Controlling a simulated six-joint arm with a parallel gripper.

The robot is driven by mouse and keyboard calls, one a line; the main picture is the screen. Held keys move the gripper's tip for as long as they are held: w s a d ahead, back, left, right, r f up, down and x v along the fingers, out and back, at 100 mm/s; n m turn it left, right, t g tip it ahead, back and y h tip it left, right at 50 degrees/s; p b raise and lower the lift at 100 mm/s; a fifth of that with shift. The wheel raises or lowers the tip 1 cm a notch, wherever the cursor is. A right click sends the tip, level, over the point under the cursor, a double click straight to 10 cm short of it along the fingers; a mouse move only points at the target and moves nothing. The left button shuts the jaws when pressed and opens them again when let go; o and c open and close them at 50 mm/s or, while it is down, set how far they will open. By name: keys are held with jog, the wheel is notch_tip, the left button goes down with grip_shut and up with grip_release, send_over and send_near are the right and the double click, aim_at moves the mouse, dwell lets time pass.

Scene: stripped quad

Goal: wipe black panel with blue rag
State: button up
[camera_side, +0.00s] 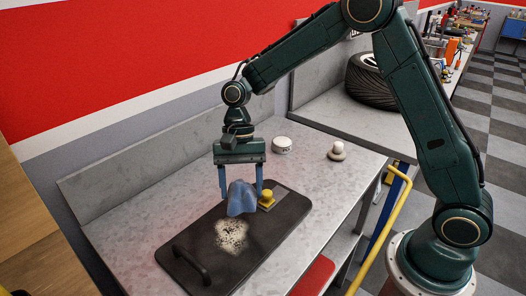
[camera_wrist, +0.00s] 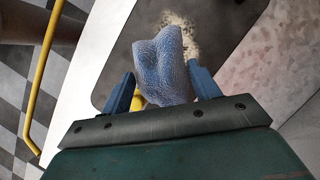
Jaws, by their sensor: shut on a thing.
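The blue rag (camera_side: 241,199) is bunched between the two fingers of my gripper (camera_side: 241,185). In the wrist view the rag (camera_wrist: 162,68) hangs between the fingertips of my gripper (camera_wrist: 163,92), which is shut on it. The black panel (camera_side: 284,226) lies flat on the metal bench, with a bar handle at its near left end. A pale, speckled dirty patch (camera_side: 232,236) is on the panel, just in front of the rag. In the wrist view the panel (camera_wrist: 222,22) shows beyond the rag, which partly hides the patch. I cannot tell whether the rag touches the panel.
A yellow knob (camera_side: 267,198) stands at the panel's right end, close to the rag. A round white tin (camera_side: 282,145) and a small knobbed object (camera_side: 337,151) stand farther back on the bench. A tire (camera_side: 372,82) lies behind. A yellow rail (camera_side: 388,225) runs past the bench's right side.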

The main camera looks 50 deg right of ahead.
jog(key=shift+f, duration=2.9)
notch_tip(320, 180, down, 2)
jog(key=shift+f, duration=0.1)
jog(key=shift+a+r, duration=0.25)
jog(key=shift+a, duration=0.6)
jog(key=shift+c, duration=0.3)
jog(key=shift+a+f, duration=0.1)
jog(key=shift+a, duration=4.05)
send_near(251, 228)
jog(key=shift+w+a+f, duration=0.15)
jog(key=shift+a+f, duration=0.15)
jog(key=shift+f, duration=0.65)
jog(key=shift+w+a+f, duration=0.1)
jog(key=shift+a+f, duration=0.15)
jog(key=shift+f, duration=0.75)
jog(key=shift+w+a+f, duration=0.15)
jog(key=shift+a+f, duration=0.15)
jog(key=shift+f, duration=0.65)
jog(key=shift+s+d, duration=0.15)
jog(key=shift+s, duration=1.15)
jog(key=shift+a, duration=5.1)
jog(key=shift+w+d, duration=0.1)
jog(key=shift+d, duration=4.9)
jog(key=shift+r, duration=4.05)
jog(key=shift+d, duration=0.1)
